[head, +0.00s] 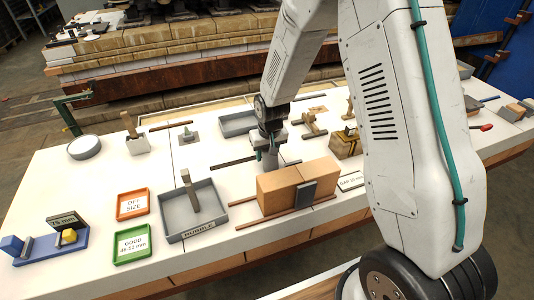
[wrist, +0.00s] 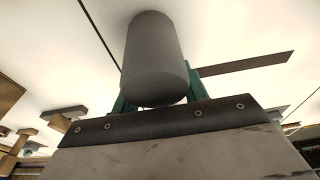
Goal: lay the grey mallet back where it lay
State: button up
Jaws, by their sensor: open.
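The grey mallet's cylindrical head (head: 268,161) is on the white table, just behind the orange-brown blocks. In the wrist view the grey cylinder (wrist: 157,55) fills the upper middle. My gripper (head: 268,149) points down over it, with its green fingers (wrist: 158,98) on either side of the cylinder. The jaws are open, and I cannot tell whether a finger touches the grey surface. A dark flat strip (wrist: 243,64) extends to the right from behind the cylinder; I cannot tell if it is the handle. The cylinder's lower contact with the table is partly hidden.
The orange-brown blocks (head: 288,190) stand close in front of my gripper. A grey rubble tray (head: 171,222) holding an upright grey piece is to the left. Orange (head: 132,204) and green (head: 132,244) trays lie further left. A grey tray (head: 236,124) is behind.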

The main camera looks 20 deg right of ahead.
jog(key=r, duration=0.4)
jog(key=s+r, duration=0.1)
jog(key=r, duration=0.3)
jog(key=s+r, duration=0.1)
jog(key=r, duration=0.3)
jog(key=shift+r, duration=0.15)
jog(key=s+d+r, duration=0.1)
jog(key=s+r, duration=0.5)
jog(key=s, duration=0.4)
jog(key=s+d+r, duration=0.1)
jog(key=s+r, duration=0.5)
jog(key=s, duration=0.5)
jog(key=s+d+r, duration=0.1)
jog(key=s+r, duration=0.4)
jog(key=s, duration=0.6)
jog(key=shift+r+g, duration=0.3)
jog(key=shift+r, duration=0.1)
